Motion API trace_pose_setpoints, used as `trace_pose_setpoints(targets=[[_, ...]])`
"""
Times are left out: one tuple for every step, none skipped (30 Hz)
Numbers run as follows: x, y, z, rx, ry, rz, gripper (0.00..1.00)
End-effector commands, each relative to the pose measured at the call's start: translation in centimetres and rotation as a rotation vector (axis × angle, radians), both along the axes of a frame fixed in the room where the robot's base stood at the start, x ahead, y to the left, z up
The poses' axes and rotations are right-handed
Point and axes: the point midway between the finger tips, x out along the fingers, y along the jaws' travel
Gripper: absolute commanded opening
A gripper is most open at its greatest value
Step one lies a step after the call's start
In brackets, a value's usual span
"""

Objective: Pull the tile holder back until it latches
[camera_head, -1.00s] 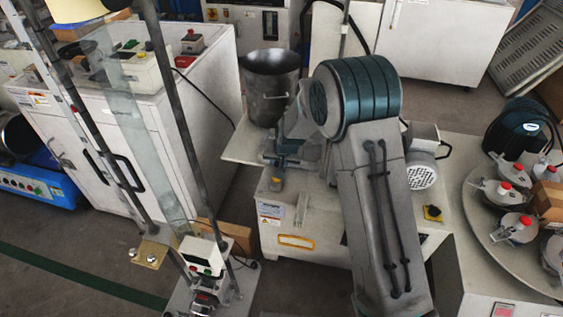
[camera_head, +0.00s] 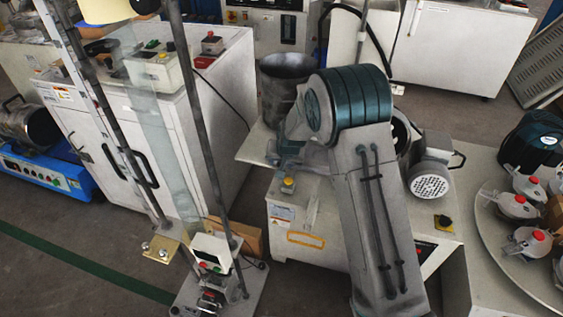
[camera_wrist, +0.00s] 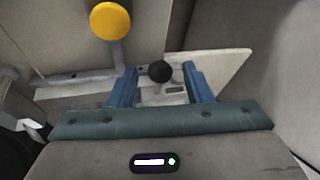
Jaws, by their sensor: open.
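In the wrist view, my gripper (camera_wrist: 160,76) is open, with its two blue fingers apart. A black round knob (camera_wrist: 159,71) shows between the fingertips; I cannot tell whether either finger touches it. The knob is over a pale flat plate (camera_wrist: 218,66) with a dark slot, which looks like part of the tile holder. A yellow round knob (camera_wrist: 110,20) stands just beyond, up and left. In the head view, my gripper (camera_head: 287,152) is partly hidden by my arm, over the white machine (camera_head: 290,195). The black knob cannot be made out there.
A metal bucket (camera_head: 284,80) stands behind my gripper. A motor (camera_head: 430,182) is to the right of my arm. A round table (camera_head: 500,240) with several red-capped jars is at the right. A tall stand (camera_head: 212,150) and a white cabinet (camera_head: 150,130) are at the left.

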Motion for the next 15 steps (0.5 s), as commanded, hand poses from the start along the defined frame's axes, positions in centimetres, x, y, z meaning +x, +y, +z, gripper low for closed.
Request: trace_pose_setpoints(targets=[[0.0, 0.0, 0.1, 0.000, 0.000, 0.000, 0.45], [-0.1, 0.0, 0.2, 0.000, 0.000, 0.000, 0.45], [-0.2, -0.1, 0.5, 0.000, 0.000, 0.000, 0.45], [-0.3, -0.1, 0.8, 0.000, -0.001, 0.000, 0.45], [-0.4, -0.2, 1.2, 0.000, -0.001, 0.000, 0.45], [-0.6, -0.3, 1.8, 0.000, -0.001, 0.000, 0.45], [-0.8, -0.4, 2.3, 0.001, -0.001, 0.000, 0.45], [-1.0, -0.5, 2.9, 0.001, -0.002, 0.000, 0.45], [-1.3, -0.6, 3.7, 0.001, -0.002, 0.000, 0.45], [-1.6, -0.7, 4.4, 0.001, -0.003, 0.000, 0.45], [-1.9, -0.9, 5.0, 0.001, -0.003, 0.000, 0.45], [-2.2, -1.0, 5.9, 0.001, -0.004, 0.000, 0.45], [-2.5, -1.2, 6.5, 0.001, -0.003, 0.001, 0.45], [-2.8, -1.3, 7.2, 0.001, -0.003, 0.001, 0.45], [-3.1, -1.4, 7.9, 0.001, -0.002, 0.001, 0.45]])
